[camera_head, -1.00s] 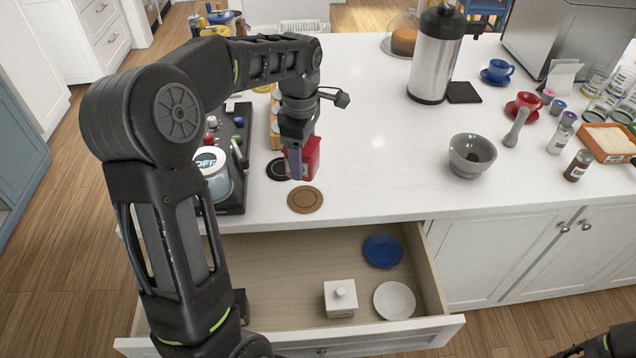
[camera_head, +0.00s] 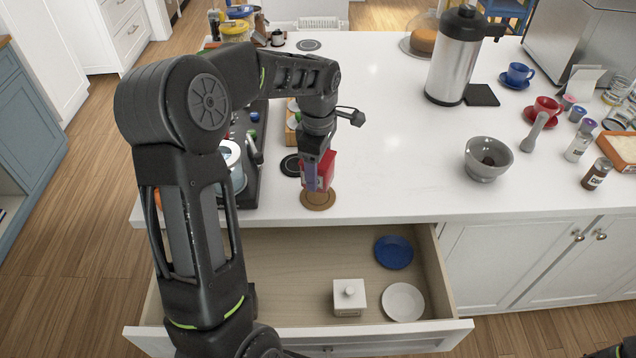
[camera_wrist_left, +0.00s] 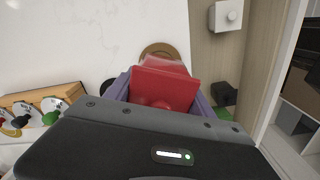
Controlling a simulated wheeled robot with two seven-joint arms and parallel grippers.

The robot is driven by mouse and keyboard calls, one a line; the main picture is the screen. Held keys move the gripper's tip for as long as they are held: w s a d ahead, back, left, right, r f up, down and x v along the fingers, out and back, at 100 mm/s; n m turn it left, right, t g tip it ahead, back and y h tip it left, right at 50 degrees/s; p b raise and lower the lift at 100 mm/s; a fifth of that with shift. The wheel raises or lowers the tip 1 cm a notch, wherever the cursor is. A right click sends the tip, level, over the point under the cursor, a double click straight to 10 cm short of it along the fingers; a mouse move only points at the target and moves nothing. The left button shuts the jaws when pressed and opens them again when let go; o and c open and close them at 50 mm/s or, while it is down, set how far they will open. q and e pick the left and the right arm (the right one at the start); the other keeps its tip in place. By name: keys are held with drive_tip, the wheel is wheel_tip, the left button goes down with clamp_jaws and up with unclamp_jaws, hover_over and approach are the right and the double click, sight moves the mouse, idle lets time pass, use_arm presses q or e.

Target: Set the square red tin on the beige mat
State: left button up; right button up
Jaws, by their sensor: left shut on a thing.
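The square red tin (camera_head: 327,168) is held between the fingers of my left gripper (camera_head: 318,180). In the left wrist view the tin (camera_wrist_left: 165,88) sits between the purple fingers. The round brown-beige mat (camera_head: 318,203) lies on the white counter near its front edge. The tin is at the mat's far part in the head view and hides some of it. In the wrist view the mat's rim (camera_wrist_left: 158,47) shows just beyond the tin. I cannot tell whether the tin touches the mat.
A black round mat (camera_head: 291,165) lies close behind, left of the tin. A black tray (camera_head: 250,185) with a jar is to the left. An open drawer (camera_head: 300,270) is below the counter edge. The counter right of the tin is clear up to a grey bowl (camera_head: 488,158).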

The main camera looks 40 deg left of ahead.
use_arm(q)
drive_tip(key=shift+f, duration=2.45)
drive_tip(key=shift+f+b, duration=0.2)
drive_tip(key=shift+b, duration=0.2)
drive_tip(key=o, duration=1.6)
drive_tip(key=shift+r, duration=0.1)
wheel_tip(320, 180, up, 12)
drive_tip(key=shift+r+p, duration=0.1)
drive_tip(key=shift+p, duration=0.35)
